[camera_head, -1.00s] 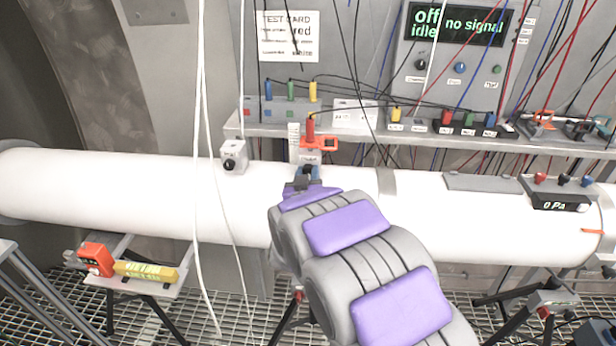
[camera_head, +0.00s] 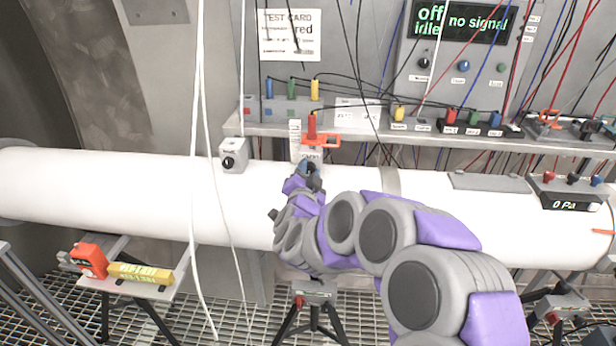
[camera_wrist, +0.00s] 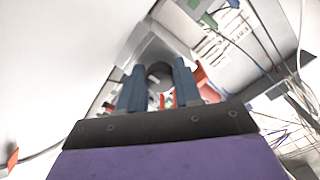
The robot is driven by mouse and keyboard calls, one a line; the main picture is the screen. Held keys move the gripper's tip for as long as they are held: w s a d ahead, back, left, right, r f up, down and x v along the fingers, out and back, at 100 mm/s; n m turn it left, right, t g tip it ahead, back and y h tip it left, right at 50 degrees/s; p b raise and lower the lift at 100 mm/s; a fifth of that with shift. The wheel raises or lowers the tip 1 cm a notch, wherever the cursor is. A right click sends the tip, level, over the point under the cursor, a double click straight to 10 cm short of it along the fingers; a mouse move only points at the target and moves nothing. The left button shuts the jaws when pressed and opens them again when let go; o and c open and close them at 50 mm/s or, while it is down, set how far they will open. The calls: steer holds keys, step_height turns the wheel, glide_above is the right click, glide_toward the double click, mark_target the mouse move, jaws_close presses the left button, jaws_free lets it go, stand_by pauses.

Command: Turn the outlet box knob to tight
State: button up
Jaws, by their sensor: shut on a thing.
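The outlet box (camera_head: 311,155) is a small pale grey box on top of the white pipe, its label too small to read surely. A red plug (camera_head: 311,126) stands above it. My gripper (camera_head: 308,170) is at the front of this box. In the wrist view, the two blue-grey fingers of my gripper (camera_wrist: 160,88) stand on either side of the box's dark round knob (camera_wrist: 159,72) and are shut on it. The knob is hidden in the head view, and its pointer setting cannot be read.
A similar box with a black knob (camera_head: 233,156) sits on the pipe to the left. An orange clip (camera_head: 321,140) lies close behind the outlet box. White cables (camera_head: 204,170) hang in front of the pipe at left. A shelf (camera_head: 370,131) with plugs runs behind.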

steer(key=shift+m+b, duration=0.55)
steer(key=shift+m, duration=0.85)
steer(key=o, duration=1)
steer(key=shift+d, duration=0.15)
steer(key=shift+o, duration=0.2)
